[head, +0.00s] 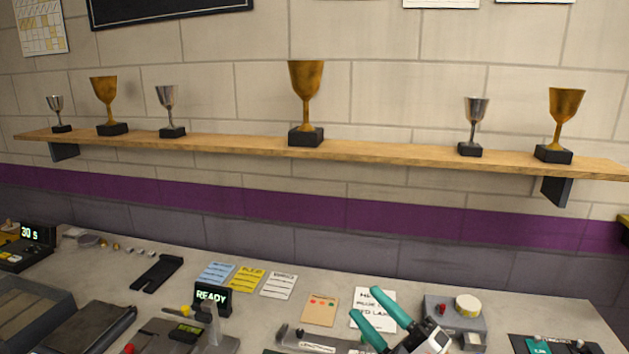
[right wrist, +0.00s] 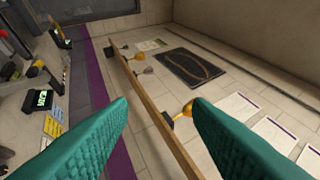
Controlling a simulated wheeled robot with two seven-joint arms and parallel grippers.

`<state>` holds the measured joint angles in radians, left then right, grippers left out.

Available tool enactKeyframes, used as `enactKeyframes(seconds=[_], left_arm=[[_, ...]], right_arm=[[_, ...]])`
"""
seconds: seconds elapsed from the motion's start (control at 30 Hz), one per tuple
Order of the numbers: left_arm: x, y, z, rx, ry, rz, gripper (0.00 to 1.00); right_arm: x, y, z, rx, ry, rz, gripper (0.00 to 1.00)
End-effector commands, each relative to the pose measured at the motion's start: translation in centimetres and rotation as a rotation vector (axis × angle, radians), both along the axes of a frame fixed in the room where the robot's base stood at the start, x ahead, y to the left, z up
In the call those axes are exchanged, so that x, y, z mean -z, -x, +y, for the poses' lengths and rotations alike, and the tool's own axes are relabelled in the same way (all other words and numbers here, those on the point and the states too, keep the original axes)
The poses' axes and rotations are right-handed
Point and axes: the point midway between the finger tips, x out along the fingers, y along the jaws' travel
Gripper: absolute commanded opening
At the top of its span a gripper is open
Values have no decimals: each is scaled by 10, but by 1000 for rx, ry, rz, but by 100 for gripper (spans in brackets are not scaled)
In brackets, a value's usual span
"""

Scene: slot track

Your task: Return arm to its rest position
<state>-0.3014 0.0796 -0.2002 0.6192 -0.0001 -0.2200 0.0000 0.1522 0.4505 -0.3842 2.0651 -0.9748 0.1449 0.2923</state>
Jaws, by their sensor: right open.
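My right gripper (head: 384,307) shows at the bottom of the head view, with two teal fingers spread apart and nothing between them. It is above the workbench (head: 330,278), near a white card with writing. In the right wrist view its teal fingers (right wrist: 158,118) are wide apart, with the wall and the trophy shelf visible beyond the gap. My left gripper is in neither view.
A wooden shelf (head: 237,147) with gold and silver cups runs along the wall. The bench holds a READY display (head: 212,297), coloured cards (head: 246,280), a grey box with a round knob (head: 467,306) and dark trays (head: 30,306) at left.

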Motion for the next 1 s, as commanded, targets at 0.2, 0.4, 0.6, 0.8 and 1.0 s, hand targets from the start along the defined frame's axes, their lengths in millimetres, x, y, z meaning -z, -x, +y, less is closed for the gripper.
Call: enactKeyframes(seconds=[0.2, 0.4, 0.6, 0.8, 1.0], left_arm=[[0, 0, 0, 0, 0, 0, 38], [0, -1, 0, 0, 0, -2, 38], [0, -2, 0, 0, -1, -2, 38], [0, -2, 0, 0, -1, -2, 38], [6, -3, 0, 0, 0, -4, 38]], right_arm=[[73, 5, -87, 439, -424, 495, 46], [185, 73, -129, 759, -593, 1060, 46], [245, 148, -129, 898, -605, 1453, 46], [272, 211, -120, 958, -573, 1739, 46], [304, 246, -112, 984, -530, 1918, 46]])
